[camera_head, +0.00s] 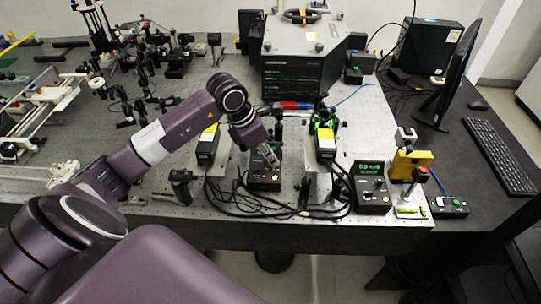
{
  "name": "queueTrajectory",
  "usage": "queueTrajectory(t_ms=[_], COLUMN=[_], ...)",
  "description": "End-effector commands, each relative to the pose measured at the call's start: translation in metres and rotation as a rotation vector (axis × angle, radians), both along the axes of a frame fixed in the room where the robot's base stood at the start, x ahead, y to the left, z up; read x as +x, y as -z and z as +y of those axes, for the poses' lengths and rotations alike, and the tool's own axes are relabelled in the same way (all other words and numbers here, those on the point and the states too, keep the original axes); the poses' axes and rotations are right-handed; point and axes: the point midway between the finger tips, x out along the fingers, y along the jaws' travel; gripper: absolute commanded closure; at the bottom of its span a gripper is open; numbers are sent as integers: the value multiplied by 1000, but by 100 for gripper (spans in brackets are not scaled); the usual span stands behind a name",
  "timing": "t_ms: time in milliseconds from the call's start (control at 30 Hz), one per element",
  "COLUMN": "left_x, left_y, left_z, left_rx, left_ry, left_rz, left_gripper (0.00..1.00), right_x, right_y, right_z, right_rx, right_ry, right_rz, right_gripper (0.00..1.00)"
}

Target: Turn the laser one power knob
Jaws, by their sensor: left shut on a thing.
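A black laser control box (264,182) stands near the front edge of the optical bench, left of centre. My left gripper (273,161) reaches down onto its upper part. It is shut on a small knob there, which the fingers hide. A second black control box (371,188) with a lit green display stands to the right, its knobs free. I cannot read which box is laser one. My right gripper is not in view.
Two black laser heads with yellow labels (209,142) (326,142) stand behind the boxes. Black cables (300,208) lie looped between the boxes. A yellow mount (410,163) and a small switch box (449,206) stand at the right. Dense optics fill the back left.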

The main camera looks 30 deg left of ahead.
Motion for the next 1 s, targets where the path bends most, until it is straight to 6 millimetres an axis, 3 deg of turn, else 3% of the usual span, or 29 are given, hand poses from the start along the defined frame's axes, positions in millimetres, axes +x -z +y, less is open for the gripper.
queueTrajectory(t_ms=[267,600,1000], left_x=[2,3,4], left_y=[1,1,-1], left_z=[2,4,3], left_rx=[3,2,1], left_ry=[64,288,489], left_rz=[-4,-6,-6], left_gripper=[100,100,100], right_x=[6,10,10], right_y=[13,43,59], right_z=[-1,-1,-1], right_rx=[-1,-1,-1], right_ry=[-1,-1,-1], right_rz=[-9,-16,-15], right_gripper=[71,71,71])
